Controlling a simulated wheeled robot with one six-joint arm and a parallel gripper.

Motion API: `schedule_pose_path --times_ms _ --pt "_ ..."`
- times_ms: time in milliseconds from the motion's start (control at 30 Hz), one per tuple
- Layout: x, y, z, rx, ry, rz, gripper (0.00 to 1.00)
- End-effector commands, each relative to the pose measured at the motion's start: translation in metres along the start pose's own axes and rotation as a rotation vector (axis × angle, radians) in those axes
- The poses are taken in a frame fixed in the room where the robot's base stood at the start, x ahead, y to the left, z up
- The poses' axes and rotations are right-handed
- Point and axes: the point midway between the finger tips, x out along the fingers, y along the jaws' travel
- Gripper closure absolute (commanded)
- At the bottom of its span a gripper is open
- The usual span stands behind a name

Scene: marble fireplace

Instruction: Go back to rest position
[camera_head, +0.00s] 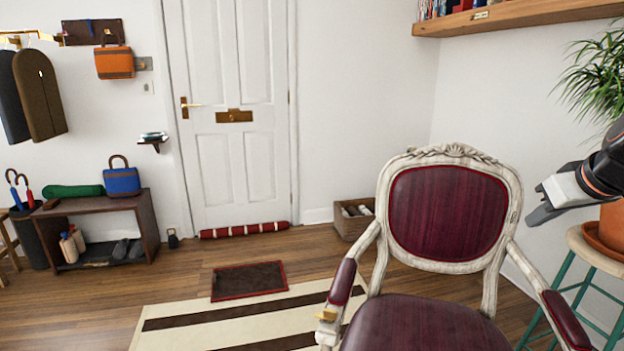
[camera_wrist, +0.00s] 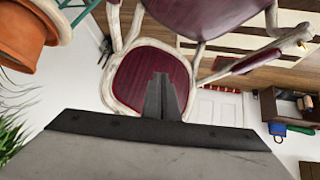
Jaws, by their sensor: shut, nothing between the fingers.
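My gripper (camera_head: 545,212) is at the right side of the head view, raised beside the chair and in front of the plant stand. Its fingers are together and hold nothing. In the wrist view, my gripper (camera_wrist: 163,80) shows as two dark fingers side by side, with the chair behind them. The red and white carved armchair (camera_head: 448,210) stands in front of me, to the left of my gripper. The chair also fills the upper middle of the wrist view (camera_wrist: 140,75), upside down.
A stool (camera_head: 598,248) with a potted plant (camera_head: 600,75) stands at the right, close to my arm. A wooden shelf (camera_head: 520,17) is above. A striped rug (camera_head: 190,318), a doormat (camera_head: 248,280) and a dark bench (camera_head: 105,207) lie to the left. Open floor extends towards the door (camera_head: 235,170).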

Motion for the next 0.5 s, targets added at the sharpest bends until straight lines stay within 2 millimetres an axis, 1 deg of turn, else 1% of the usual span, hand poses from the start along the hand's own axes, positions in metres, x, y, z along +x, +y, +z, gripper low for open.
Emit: schedule_pose_path --times_ms 33,200,367,500 --pt "0.005 -0.018 0.008 0.0 -0.015 -0.02 1.0" --pt "0.019 -0.065 0.039 0.022 -0.07 -0.064 1.0" --pt "0.03 -0.104 0.071 0.037 -0.122 -0.093 1.0" --pt "0.037 -0.133 0.103 0.045 -0.166 -0.111 1.0"
